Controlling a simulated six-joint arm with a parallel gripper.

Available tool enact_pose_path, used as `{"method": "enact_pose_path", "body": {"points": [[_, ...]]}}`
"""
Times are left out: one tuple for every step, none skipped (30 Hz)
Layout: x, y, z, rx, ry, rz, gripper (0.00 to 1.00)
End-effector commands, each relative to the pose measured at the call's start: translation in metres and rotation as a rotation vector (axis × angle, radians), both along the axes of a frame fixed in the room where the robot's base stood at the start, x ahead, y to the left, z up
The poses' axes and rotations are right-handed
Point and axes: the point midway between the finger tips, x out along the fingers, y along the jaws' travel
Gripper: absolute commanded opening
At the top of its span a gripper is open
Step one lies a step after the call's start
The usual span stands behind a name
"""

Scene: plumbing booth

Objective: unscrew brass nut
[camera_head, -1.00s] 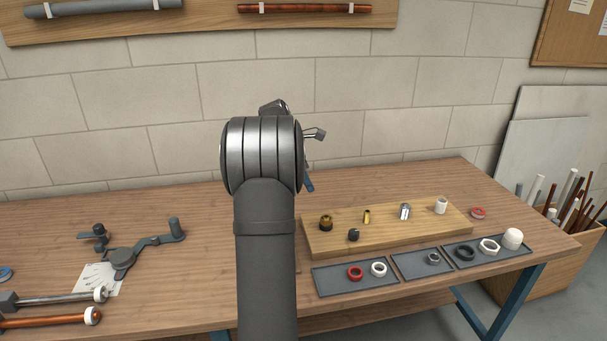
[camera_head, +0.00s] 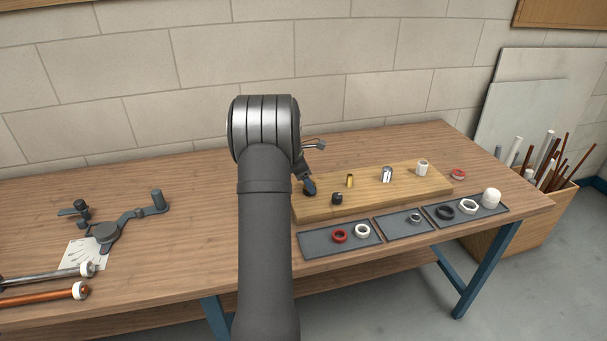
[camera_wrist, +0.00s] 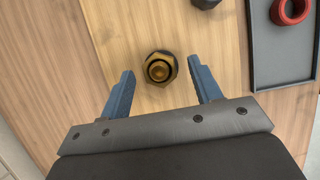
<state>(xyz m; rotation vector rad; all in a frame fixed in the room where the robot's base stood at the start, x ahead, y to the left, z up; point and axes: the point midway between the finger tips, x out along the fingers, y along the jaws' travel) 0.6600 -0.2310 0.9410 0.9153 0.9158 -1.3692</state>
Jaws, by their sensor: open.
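The brass nut (camera_wrist: 160,68) shows in the wrist view as a gold hex around a darker round opening, on the wooden board (camera_wrist: 170,20). My gripper (camera_wrist: 164,82) is open, with one blue finger to the left and one to the right of the nut. The fingertips are just short of the nut in the picture, and I see no contact. In the head view my gripper (camera_head: 309,187) is over the left end of the board and mostly hides the nut. I cannot tell its exact height above the board.
On the board stand a dark fitting (camera_head: 337,198), a thin brass piece (camera_head: 350,181), a chrome fitting (camera_head: 386,174) and a white fitting (camera_head: 422,167). In front lie grey trays (camera_head: 315,249) with a red ring (camera_head: 340,236) and other rings. A bending tool (camera_head: 107,233) lies left.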

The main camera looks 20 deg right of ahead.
Motion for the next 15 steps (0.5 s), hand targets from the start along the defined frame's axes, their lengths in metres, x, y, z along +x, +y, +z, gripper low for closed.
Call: {"method": "enact_pose_path", "body": {"points": [[-0.0001,-0.0005,-0.0012,0.0,0.0,0.0,0.58],[-0.0001,-0.0006,-0.0014,0.0,0.0,0.0,0.58],[-0.0001,-0.0006,-0.0016,0.0,0.0,0.0,0.58],[-0.0001,-0.0006,-0.0016,0.0,0.0,0.0,0.58],[-0.0001,-0.0006,-0.0015,0.0,0.0,0.0,0.58],[-0.0001,-0.0006,-0.0014,0.0,0.0,0.0,0.58],[-0.0001,-0.0006,-0.0014,0.0,0.0,0.0,0.58],[-0.0001,-0.0006,-0.0014,0.0,0.0,0.0,0.58],[-0.0001,-0.0005,-0.0013,0.0,0.0,0.0,0.5],[-0.0001,-0.0005,-0.0013,0.0,0.0,0.0,0.44],[-0.0001,-0.0005,-0.0013,0.0,0.0,0.0,0.39],[-0.0001,-0.0005,-0.0012,0.0,0.0,0.0,0.31],[-0.0001,-0.0005,-0.0012,0.0,0.0,0.0,0.25],[-0.0001,-0.0005,-0.0012,0.0,0.0,0.0,0.19],[-0.0001,-0.0005,-0.0012,0.0,0.0,0.0,0.11]]}}
